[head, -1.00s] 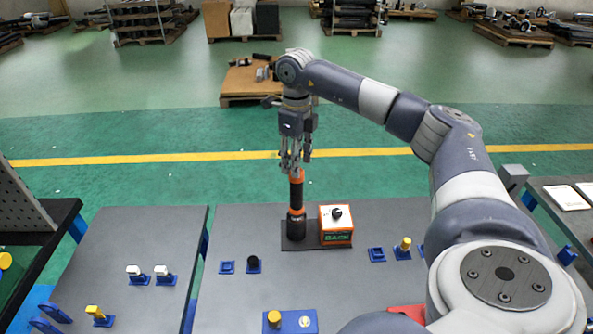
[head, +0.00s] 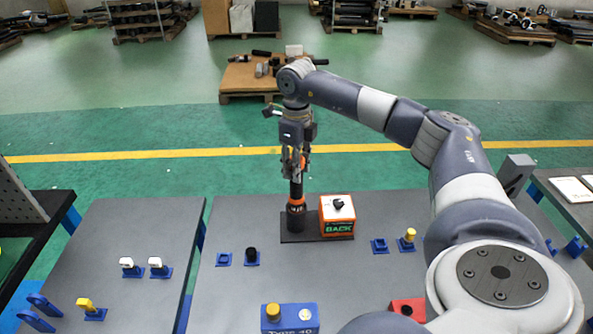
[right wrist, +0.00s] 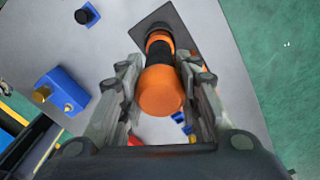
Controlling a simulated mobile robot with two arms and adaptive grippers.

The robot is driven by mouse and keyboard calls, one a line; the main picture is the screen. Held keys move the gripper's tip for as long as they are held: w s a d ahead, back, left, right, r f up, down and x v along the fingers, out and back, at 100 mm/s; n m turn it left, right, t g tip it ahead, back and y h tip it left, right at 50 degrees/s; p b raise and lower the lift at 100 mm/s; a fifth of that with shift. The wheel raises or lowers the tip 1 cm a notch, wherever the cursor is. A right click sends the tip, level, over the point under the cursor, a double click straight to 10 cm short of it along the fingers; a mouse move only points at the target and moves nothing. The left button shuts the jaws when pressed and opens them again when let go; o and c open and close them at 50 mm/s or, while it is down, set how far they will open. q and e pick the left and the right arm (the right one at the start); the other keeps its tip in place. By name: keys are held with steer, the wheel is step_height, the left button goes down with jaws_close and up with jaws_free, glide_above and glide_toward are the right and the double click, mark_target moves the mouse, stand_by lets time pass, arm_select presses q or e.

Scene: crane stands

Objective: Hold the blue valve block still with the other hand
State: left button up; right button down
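The blue valve block (head: 291,318) sits at the near edge of the middle table, cut off by the bottom of the head view. It has a yellow knob and a pale round fitting on top. It also shows at the left in the right wrist view (right wrist: 68,88). My right gripper (head: 293,165) is well away from it, pointing down at the upright black and orange post (head: 296,213). Its open fingers stand on both sides of the orange top (right wrist: 161,92), with small gaps visible. My left gripper is not in view; nothing touches the visible part of the block.
An orange and white box (head: 337,216) with a black knob stands beside the post on a dark plate. Small blue holders (head: 223,259) and a red block (head: 407,308) are on the same table. A left table (head: 130,225) holds several small fixtures.

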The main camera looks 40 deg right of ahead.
steer(key=shift+w+r, duration=0.15)
steer(key=shift+r, duration=0.05)
steer(key=shift+r, duration=0.15)
steer(key=shift+r+p, duration=4.5)
steer(key=shift+r, duration=0.95)
